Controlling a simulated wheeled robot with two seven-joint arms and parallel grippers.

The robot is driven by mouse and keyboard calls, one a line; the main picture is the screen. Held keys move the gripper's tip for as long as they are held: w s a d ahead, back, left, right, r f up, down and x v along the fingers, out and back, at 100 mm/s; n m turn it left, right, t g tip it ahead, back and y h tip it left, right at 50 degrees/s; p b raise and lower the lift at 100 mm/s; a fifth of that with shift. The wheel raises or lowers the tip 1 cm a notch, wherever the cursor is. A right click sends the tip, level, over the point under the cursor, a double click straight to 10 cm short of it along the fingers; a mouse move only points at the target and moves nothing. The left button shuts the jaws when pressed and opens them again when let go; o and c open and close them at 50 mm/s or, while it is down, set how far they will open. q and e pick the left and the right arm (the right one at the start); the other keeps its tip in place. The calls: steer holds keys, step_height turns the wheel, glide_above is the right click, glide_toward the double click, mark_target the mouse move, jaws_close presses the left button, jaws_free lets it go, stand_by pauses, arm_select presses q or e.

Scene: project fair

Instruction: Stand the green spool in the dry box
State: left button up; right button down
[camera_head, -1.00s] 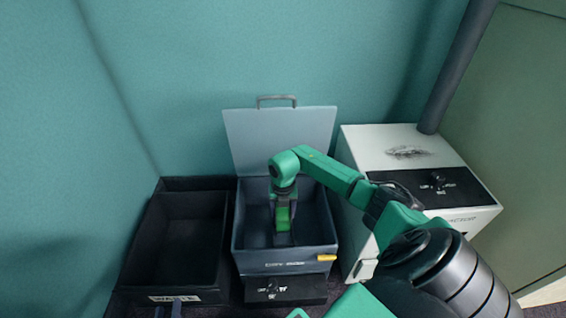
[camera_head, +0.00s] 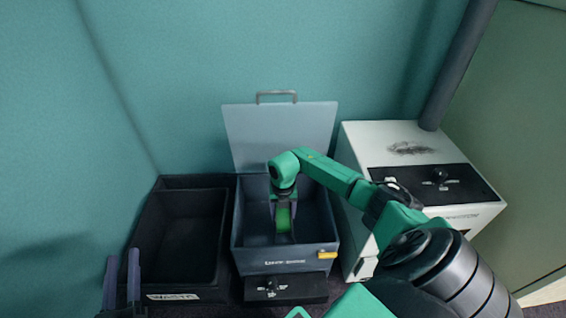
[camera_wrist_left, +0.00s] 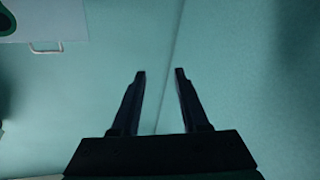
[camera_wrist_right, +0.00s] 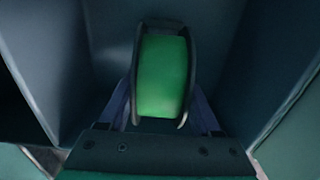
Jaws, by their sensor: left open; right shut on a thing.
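The dry box (camera_head: 285,255) stands in the middle of the head view with its lid (camera_head: 280,135) raised behind it. My right gripper (camera_head: 284,222) reaches down inside it and is shut on the green spool (camera_head: 283,218). In the right wrist view the spool (camera_wrist_right: 162,75) stands on edge between the fingers, its dark flanges at the left and right, with the box walls around it. I cannot tell whether the spool touches the box floor. My left gripper (camera_head: 123,280) is open and empty at the lower left, in front of the waste bin; its fingers (camera_wrist_left: 160,72) point at bare wall.
The black waste bin (camera_head: 133,262) stands directly left of the dry box. A white machine (camera_head: 375,150) with a black knob panel stands close on the right, under a dark pipe (camera_head: 455,70). The teal wall is close behind.

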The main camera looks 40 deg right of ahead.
steer(key=shift+f+b, duration=0.6)
steer(key=shift+f, duration=0.25)
arm_select(q)
step_height(320, 180, up, 14)
steer(key=w+a+m+t+h, duration=0.1)
steer(key=t, duration=0.3)
steer(key=shift+w+a+f, duration=0.2)
steer(key=shift+w, duration=0.05)
steer(key=shift+f, duration=0.1)
arm_select(e)
steer(key=shift+f, duration=0.1)
steer(key=shift+f+b, duration=1)
steer(key=shift+f, duration=0.2)
arm_select(q)
steer(key=shift+f, duration=0.9)
arm_select(e)
steer(key=shift+w, duration=0.1)
jaws_free()
